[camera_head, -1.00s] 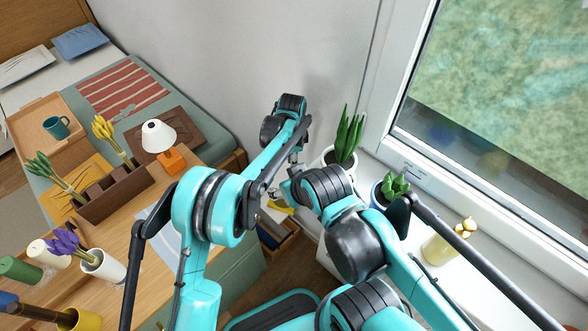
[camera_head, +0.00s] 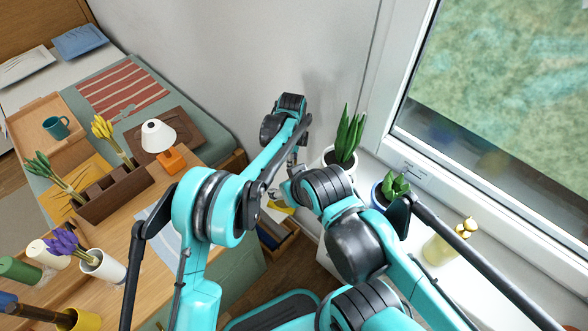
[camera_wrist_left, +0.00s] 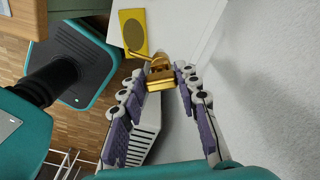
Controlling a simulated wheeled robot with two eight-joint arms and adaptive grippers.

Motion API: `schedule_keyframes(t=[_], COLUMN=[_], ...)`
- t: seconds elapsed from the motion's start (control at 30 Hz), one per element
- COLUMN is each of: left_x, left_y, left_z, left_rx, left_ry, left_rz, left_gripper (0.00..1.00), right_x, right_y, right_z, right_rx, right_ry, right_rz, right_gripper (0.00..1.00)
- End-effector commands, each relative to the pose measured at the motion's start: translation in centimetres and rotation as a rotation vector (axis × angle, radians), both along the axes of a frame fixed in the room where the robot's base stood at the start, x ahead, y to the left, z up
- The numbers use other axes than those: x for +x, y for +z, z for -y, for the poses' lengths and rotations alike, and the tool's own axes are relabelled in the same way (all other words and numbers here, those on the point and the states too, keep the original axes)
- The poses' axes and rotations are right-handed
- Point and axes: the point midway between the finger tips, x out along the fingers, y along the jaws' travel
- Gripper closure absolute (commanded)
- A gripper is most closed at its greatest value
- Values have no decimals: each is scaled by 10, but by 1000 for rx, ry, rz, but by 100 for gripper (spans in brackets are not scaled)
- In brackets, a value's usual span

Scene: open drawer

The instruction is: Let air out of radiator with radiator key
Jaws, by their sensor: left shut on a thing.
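My left gripper (camera_wrist_left: 158,85) is seen from behind in the left wrist view, its two purple-padded fingers shut on a brass-coloured radiator key (camera_wrist_left: 160,80). A thin arm of the key sticks out to the left. A white slotted surface (camera_wrist_left: 146,128), which looks like the radiator, shows beside and below the fingers. I cannot tell whether the key touches a valve. In the head view my left gripper (camera_head: 293,156) is small and mostly hidden by my arm, near the wall corner.
A yellow flat thing with a dark oval (camera_wrist_left: 143,30) lies beyond the key. Potted plants (camera_head: 348,135) (camera_head: 396,184) and a yellow pot (camera_head: 440,248) stand on the windowsill, close to my right arm. The desk at left holds a lamp (camera_head: 158,137) and several vases.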

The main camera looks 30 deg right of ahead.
Motion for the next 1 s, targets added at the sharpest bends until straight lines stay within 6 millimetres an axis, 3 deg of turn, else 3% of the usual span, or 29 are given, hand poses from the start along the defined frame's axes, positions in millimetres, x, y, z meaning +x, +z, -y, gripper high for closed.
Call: schedule_keyframes(t=[0.3,0.57,0.77,1.0], left_x=[1,1,1,1], left_y=[0,0,0,0], left_z=[1,1,2,2], left_rx=[0,0,0,0], left_ry=[-199,-221,-392,-408], left_rz=[0,0,0,0], left_gripper=[88,88,88,88], right_x=[0,0,0,0], right_y=[-1,-1,-2,-2], right_z=[0,0,0,0], right_rx=[0,0,0,0], right_ry=[0,0,0,0], right_rz=[0,0,0,0], right_gripper=[44,44,44,44])
